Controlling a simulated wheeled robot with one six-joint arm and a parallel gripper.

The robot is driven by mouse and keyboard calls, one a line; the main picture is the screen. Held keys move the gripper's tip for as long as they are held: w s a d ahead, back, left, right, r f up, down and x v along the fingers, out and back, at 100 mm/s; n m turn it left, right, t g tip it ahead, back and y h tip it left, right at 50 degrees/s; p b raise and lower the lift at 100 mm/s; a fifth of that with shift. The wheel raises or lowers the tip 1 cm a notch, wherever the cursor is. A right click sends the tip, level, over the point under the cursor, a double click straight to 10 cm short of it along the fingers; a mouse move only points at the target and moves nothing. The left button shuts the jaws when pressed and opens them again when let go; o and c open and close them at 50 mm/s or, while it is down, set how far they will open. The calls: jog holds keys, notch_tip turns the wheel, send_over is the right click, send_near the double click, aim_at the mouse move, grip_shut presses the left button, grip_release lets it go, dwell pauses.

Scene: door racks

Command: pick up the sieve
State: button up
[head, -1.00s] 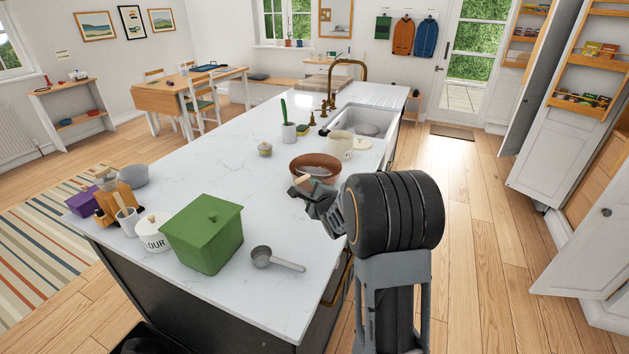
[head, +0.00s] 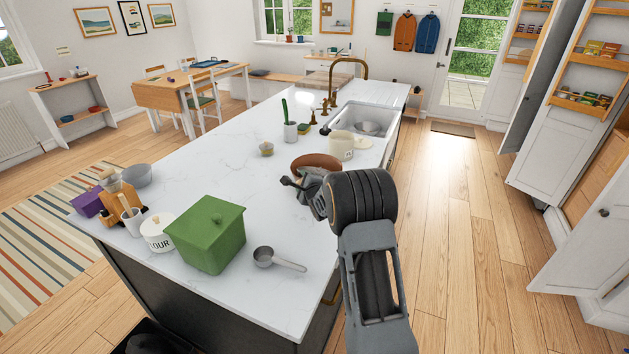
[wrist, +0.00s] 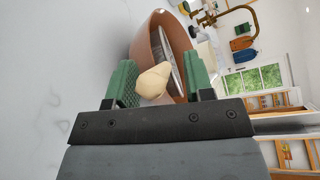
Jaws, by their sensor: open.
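A terracotta bowl (head: 318,159) stands on the white island, partly hidden behind my gripper (head: 289,182) in the head view. In the wrist view the bowl (wrist: 143,44) appears sideways. A pale wooden handle end (wrist: 154,82), apparently the sieve's, sticks out from the bowl towards my gripper (wrist: 160,80). Greyish metal parts show inside the bowl; the sieve's basket is not clear. My gripper is open, with its green-padded fingers on either side of the handle end. I cannot tell whether either pad touches it.
A green box (head: 207,234) and a grey measuring cup (head: 264,256) stand nearer. The sink (head: 365,124) is farther back.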

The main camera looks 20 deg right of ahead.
jog(key=shift+c, duration=0.5)
grip_shut()
